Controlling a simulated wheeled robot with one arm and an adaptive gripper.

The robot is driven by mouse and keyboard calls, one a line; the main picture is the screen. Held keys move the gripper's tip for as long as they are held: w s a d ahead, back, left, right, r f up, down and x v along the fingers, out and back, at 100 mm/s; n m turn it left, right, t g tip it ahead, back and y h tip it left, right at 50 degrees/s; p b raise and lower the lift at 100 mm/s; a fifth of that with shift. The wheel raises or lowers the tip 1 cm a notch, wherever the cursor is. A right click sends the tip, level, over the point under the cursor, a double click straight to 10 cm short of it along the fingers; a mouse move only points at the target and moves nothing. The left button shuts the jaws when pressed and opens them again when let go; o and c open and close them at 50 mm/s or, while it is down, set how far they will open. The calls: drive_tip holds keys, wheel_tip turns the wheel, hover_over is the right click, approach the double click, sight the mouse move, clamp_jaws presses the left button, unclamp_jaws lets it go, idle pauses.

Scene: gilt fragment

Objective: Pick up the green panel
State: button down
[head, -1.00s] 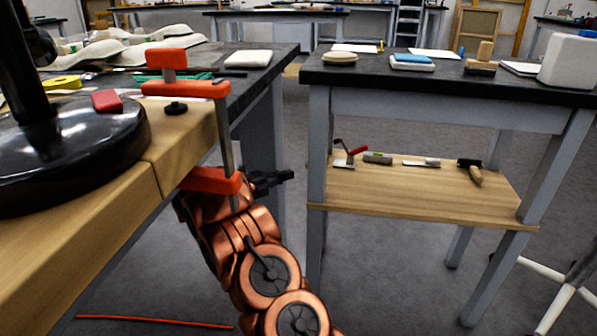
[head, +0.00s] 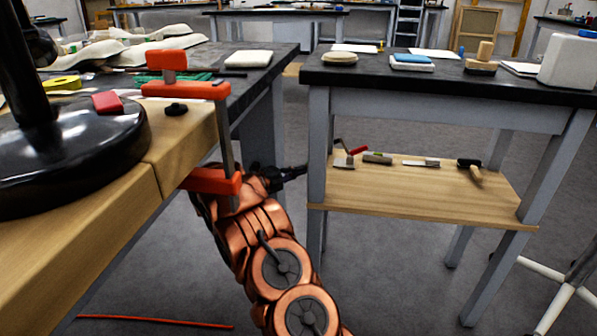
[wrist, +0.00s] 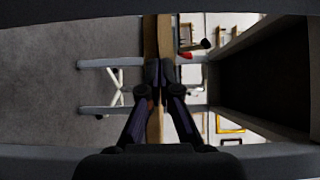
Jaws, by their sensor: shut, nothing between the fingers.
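A flat green piece (head: 197,77) lies on the dark top of the left workbench in the head view, partly hidden behind the orange clamp. It is the only green panel-like thing I can make out, and it does not show in the wrist view. My gripper (head: 303,170) is below bench-top height, between the left bench and the right table, well apart from the green piece. In the wrist view its fingers (wrist: 160,75) are together with nothing between them.
The orange clamp (head: 186,90) grips the wooden bench edge close to my arm. The right table's shelf (head: 400,190) holds several hand tools and lies just right of my gripper. A black round base (head: 70,160) stands on the left bench. Grey floor lies open between the tables.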

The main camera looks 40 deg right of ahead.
drive_tip(key=shift+p+x, duration=0.35)
drive_tip(key=shift+x, duration=0.5)
drive_tip(key=v, duration=1.4)
drive_tip(key=shift+b, duration=0.4)
drive_tip(key=shift+w+d, duration=0.1)
